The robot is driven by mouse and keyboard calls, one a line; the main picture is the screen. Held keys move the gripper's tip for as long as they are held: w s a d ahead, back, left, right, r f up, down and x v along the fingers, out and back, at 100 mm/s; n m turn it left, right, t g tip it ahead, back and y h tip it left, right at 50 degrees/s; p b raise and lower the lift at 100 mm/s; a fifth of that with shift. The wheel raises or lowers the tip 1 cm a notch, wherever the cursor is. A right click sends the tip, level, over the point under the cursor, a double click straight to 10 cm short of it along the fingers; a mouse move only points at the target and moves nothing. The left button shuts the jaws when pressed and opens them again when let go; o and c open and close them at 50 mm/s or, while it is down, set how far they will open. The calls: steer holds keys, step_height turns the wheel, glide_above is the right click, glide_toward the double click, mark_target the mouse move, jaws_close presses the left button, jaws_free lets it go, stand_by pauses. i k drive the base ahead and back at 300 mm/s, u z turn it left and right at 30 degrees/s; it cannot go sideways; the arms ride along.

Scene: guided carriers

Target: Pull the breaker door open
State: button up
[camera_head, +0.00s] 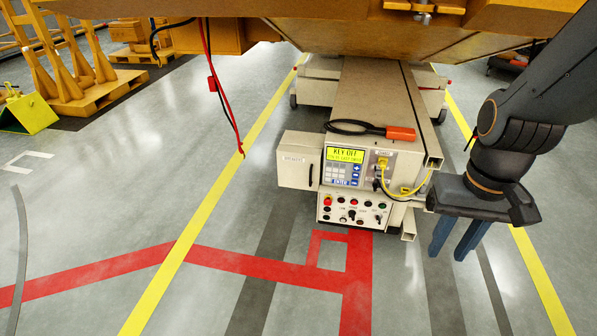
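The breaker door (296,155) is a pale beige panel with a small label, on the left side of the carrier's control unit. It looks shut, and a small dark handle (310,175) stands near its right edge. My gripper (449,254) hangs at the right of the view, to the right of the control unit and well apart from the door. Its two blue fingers point down, with floor showing between them, and they hold nothing.
The control unit has a lit display (345,155), a yellow cable (408,190) and a row of knobs (352,212). A black loop with an orange end (400,133) lies on top. A large orange structure (300,22) overhangs the carrier. Red and black cables (222,95) hang left. The floor in front is clear.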

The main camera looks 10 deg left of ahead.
mark_target(297, 167)
steer(key=z, duration=0.2)
steer(key=k, duration=0.4)
steer(key=u, duration=1.05)
steer(key=i, duration=0.6)
steer(key=z, duration=0.55)
steer(key=i, duration=1)
steer(key=z, duration=0.25)
